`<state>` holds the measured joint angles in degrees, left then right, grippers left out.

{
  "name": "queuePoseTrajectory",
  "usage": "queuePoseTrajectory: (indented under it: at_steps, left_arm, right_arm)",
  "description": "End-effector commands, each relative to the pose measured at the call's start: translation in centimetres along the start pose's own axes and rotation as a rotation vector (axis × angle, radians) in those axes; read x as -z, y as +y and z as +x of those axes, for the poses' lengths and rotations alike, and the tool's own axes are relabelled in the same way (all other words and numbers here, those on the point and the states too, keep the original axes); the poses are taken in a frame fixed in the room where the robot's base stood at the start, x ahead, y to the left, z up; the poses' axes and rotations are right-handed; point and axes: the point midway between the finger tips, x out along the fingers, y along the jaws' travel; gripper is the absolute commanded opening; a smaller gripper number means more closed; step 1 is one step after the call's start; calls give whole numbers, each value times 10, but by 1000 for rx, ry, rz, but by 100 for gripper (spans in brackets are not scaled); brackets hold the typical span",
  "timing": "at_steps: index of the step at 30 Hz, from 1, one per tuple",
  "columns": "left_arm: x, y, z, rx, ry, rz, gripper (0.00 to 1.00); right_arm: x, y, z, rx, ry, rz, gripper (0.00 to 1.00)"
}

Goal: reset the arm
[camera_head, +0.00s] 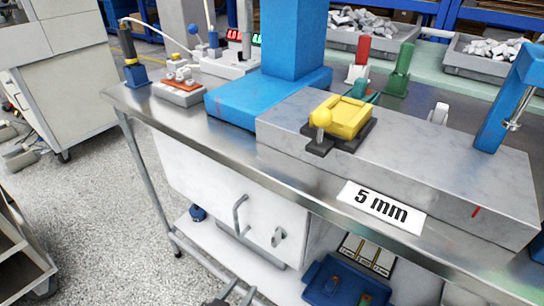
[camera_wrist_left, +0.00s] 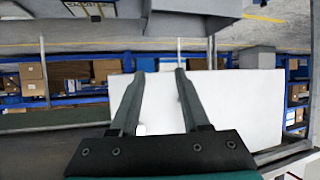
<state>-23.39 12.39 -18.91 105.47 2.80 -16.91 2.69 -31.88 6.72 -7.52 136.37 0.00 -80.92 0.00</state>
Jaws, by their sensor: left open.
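My left gripper (camera_head: 240,291) shows only as dark fingertips at the bottom edge of the head view, in front of the bench and low near its lower shelf. In the left wrist view its two fingers (camera_wrist_left: 156,74) stand apart with nothing between them. A plain white panel fills the space behind them there. My right gripper is in neither view.
The steel bench (camera_head: 140,104) carries a grey stone block (camera_head: 460,165) with a yellow device (camera_head: 347,118), a blue stand (camera_head: 240,100) and a "5 mm" sign (camera_head: 381,206). A white cabinet (camera_head: 225,190) hangs below. A blue tray (camera_head: 318,283) sits underneath.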

Motion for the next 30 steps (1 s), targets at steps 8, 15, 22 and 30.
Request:
queuePoseTrajectory:
  at_steps: [8, 15, 22, 30]
  left_arm:
    - [-12, -20, -42, 85, -301, -32, 46]
    - [-23, -32, -85, 136, -508, -63, 46]
    - [-30, -38, -121, 166, -646, -88, 46]
    - [-50, -42, -117, 174, -710, -94, 46]
  right_arm:
    - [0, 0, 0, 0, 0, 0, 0]
    - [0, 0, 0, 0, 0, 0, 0]
    - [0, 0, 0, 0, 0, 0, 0]
    - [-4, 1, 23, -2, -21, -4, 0]
